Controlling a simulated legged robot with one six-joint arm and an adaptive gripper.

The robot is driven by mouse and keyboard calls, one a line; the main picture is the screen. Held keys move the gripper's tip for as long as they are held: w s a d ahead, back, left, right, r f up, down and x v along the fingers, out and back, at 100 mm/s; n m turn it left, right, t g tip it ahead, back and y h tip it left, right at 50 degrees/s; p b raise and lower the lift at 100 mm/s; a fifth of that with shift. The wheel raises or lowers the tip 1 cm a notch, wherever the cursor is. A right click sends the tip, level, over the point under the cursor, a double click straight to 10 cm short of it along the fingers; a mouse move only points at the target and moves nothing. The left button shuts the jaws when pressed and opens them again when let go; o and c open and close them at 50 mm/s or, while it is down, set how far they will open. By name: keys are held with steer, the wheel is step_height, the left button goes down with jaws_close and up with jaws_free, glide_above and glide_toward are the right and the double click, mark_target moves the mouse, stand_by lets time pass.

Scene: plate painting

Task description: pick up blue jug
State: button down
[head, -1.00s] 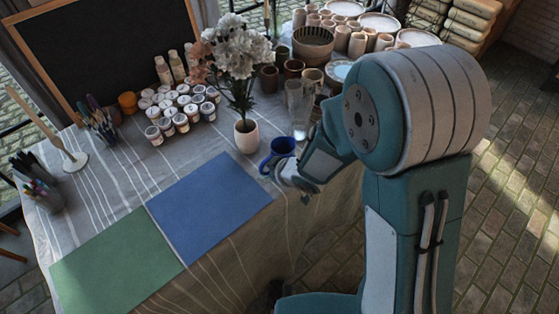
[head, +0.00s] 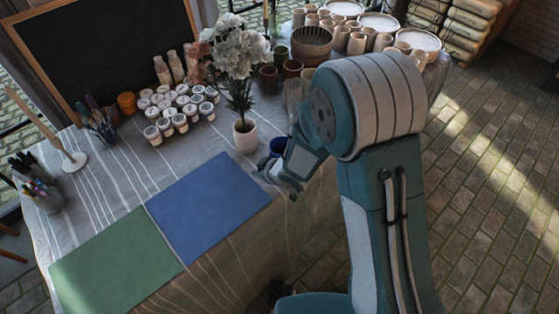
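The blue jug (head: 279,145) stands on the table right of the white flower vase. Only its upper part shows; my gripper and arm cover the rest. My gripper (head: 268,182) is in front of the jug, low near the table edge, with its fingertips toward the blue mat's right corner. I cannot tell whether the fingers are open or shut, or whether they touch the jug.
A white vase with flowers (head: 246,137) stands close to the jug. A blue mat (head: 208,207) and a green mat (head: 115,262) lie flat and empty. Several paint pots (head: 180,122) stand behind. Cups and a basket (head: 311,42) crowd the far end.

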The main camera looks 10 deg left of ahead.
steer(key=shift+r, duration=0.1)
stand_by(0.3)
steer(key=shift+r, duration=1.45)
steer(key=d+r, duration=0.9)
steer(key=d, duration=0.5)
steer(key=shift+s+r, duration=0.2)
steer(key=shift+r, duration=0.2)
